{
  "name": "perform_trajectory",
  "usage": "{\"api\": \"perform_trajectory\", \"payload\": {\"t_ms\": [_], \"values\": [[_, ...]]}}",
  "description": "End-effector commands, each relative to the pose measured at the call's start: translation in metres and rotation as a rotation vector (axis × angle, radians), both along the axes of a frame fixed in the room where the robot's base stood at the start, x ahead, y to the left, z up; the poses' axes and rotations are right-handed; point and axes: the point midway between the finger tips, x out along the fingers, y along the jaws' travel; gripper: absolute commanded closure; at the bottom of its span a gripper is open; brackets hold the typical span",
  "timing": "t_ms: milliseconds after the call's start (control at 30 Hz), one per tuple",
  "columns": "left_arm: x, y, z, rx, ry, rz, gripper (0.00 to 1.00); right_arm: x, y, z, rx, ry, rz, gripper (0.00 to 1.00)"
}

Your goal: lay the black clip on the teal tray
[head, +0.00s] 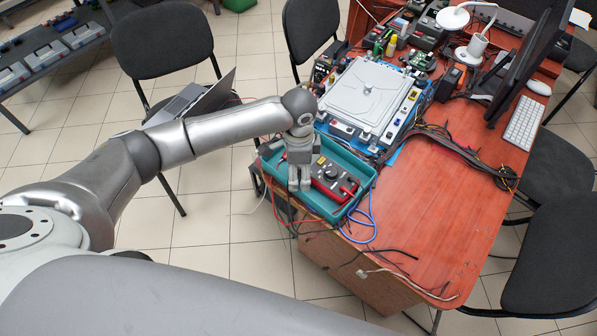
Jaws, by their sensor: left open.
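The teal tray (352,160) lies on the near left corner of the red-brown desk. A red and dark multimeter (333,178) with leads lies in it. My left gripper (300,187) points down over the left part of the tray, with its fingers open beside the multimeter. Its fingers and wrist hide part of the tray. I cannot make out the black clip; it may be hidden or too small to tell among the other dark parts. My right gripper is not in view.
A grey panel on a blue mat (398,152) lies behind the tray. Black cables (460,150) run across the desk to its right. Monitors (530,60), a keyboard (523,122) and a white lamp (472,48) stand farther back. The desk's front right is mostly clear.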

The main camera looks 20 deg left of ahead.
Motion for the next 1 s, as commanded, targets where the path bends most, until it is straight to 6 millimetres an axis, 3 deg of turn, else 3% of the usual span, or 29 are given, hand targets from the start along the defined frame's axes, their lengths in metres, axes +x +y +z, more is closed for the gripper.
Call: {"api": "perform_trajectory", "payload": {"t_ms": [300,500,700,1000], "values": [[0.001,0.000,0.071,-0.002,-0.004,0.000,0.28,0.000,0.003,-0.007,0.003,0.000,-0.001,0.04],[0.000,-0.001,0.101,-0.001,-0.002,0.000,0.28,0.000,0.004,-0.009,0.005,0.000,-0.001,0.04],[0.000,-0.001,0.112,-0.001,0.000,0.001,0.28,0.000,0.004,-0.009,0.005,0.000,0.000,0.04],[0.000,-0.001,0.112,-0.001,0.001,0.001,0.28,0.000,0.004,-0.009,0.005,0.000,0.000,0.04]]}}
